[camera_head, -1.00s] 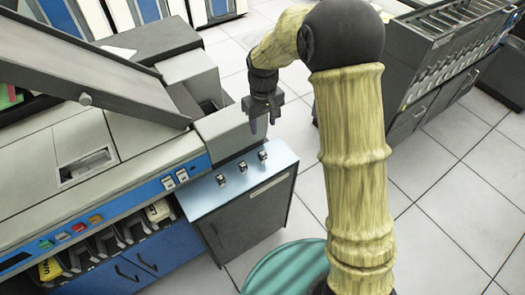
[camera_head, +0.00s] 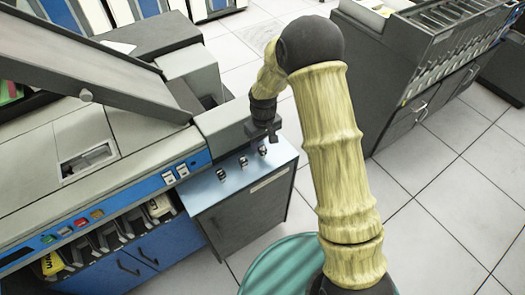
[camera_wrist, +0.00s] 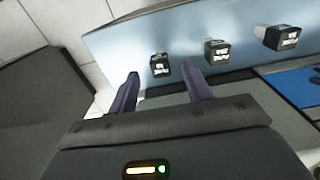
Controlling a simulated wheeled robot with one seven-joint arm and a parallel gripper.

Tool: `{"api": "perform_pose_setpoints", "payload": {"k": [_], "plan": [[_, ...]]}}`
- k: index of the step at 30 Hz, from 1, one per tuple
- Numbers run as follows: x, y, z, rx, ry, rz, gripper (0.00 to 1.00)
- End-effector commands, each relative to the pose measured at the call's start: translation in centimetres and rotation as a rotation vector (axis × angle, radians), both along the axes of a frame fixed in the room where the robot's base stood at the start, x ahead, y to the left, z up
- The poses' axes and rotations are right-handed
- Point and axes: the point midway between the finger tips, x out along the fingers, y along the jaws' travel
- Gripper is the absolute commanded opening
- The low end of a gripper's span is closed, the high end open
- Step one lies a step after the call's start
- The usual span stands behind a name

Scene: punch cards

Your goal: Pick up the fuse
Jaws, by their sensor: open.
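Three small fuses with dark bodies and pale labelled faces stand in a row on a light blue metal panel (camera_head: 205,193). In the head view they are the left fuse (camera_head: 222,174), the middle fuse (camera_head: 243,162) and the right fuse (camera_head: 262,150). My gripper (camera_head: 271,137) is just above the right fuse. In the wrist view my gripper (camera_wrist: 162,87) is open, its two dark fingers apart and empty. The nearest fuse (camera_wrist: 160,65) shows between and beyond the fingertips; the other two fuses (camera_wrist: 217,51) (camera_wrist: 283,37) lie to its right.
The panel tops a dark cabinet (camera_head: 245,215) beside a large grey and blue machine (camera_head: 130,150) with a sloping lid arm (camera_head: 90,75). A grey card machine (camera_head: 420,60) stands at the right. A teal round object (camera_head: 275,268) is at the front. Tiled floor is clear between.

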Motion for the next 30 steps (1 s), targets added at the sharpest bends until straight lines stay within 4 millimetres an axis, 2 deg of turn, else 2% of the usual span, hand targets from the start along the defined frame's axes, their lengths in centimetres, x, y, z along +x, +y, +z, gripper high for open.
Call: {"api": "perform_pose_setpoints", "payload": {"k": [14, 24, 30], "plan": [[0.0, 0.0, -1.0, -0.001, 0.001, 0.0, 0.49], [0.4, 0.2, -5.2, -0.001, 0.001, 0.0, 0.49], [0.4, 0.2, -5.8, 0.0, -0.001, 0.0, 0.49]]}}
